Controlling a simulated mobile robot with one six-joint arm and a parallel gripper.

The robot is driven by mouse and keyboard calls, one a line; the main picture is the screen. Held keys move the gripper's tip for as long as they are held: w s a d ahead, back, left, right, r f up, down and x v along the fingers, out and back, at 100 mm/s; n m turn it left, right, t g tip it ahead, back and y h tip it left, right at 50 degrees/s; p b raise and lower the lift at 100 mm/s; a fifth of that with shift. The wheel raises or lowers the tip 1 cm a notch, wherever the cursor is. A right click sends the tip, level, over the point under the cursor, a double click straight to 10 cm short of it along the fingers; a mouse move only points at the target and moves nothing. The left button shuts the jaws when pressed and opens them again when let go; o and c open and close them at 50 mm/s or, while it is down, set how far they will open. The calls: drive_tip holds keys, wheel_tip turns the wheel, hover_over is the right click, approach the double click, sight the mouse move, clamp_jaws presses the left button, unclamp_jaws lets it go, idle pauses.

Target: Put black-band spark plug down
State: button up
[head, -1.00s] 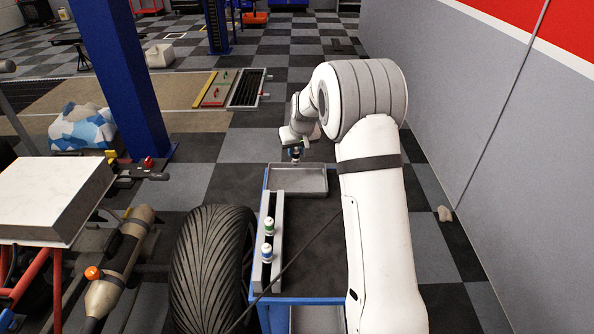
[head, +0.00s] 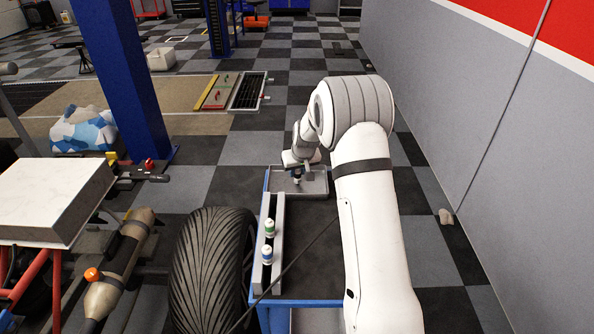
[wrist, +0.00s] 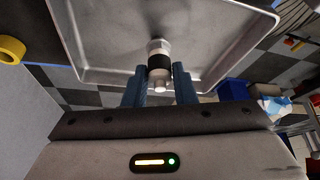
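The black-band spark plug (wrist: 159,58) is between the two blue fingers of my gripper (wrist: 160,82) in the wrist view, with the fingers against its sides. The grey metal tray (wrist: 105,62) lies behind and below the plug in that view. In the head view my gripper (head: 297,178) is low over the tray (head: 318,190), inside its outline. The plug is a small dark and pale shape there. I cannot tell whether the plug touches the tray floor.
A grey rack (head: 277,225) on the cart holds a green-band plug (head: 269,228) and a blue-band plug (head: 267,254). A tyre (head: 210,270) stands left of the cart. A dark cable crosses the cart top. The dark mat (head: 308,235) is otherwise mostly clear.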

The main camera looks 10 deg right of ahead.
drive_tip(key=o, duration=0.3)
drive_tip(key=shift+o, duration=0.2)
drive_tip(key=shift+r, duration=0.2)
drive_tip(key=a+v, duration=0.1)
drive_tip(key=v, duration=1.1)
drive_tip(key=s+r+g, duration=0.1)
drive_tip(key=s+r, duration=0.2)
drive_tip(key=s, duration=0.6)
drive_tip(key=s+r, duration=0.4)
drive_tip(key=s, duration=0.4)
drive_tip(key=s+m+g, duration=0.1)
drive_tip(key=s, duration=1.9)
drive_tip(key=shift+s+f+g+h, duration=0.2)
drive_tip(key=shift+f+g+h, duration=0.1)
drive_tip(key=shift+f, duration=0.15)
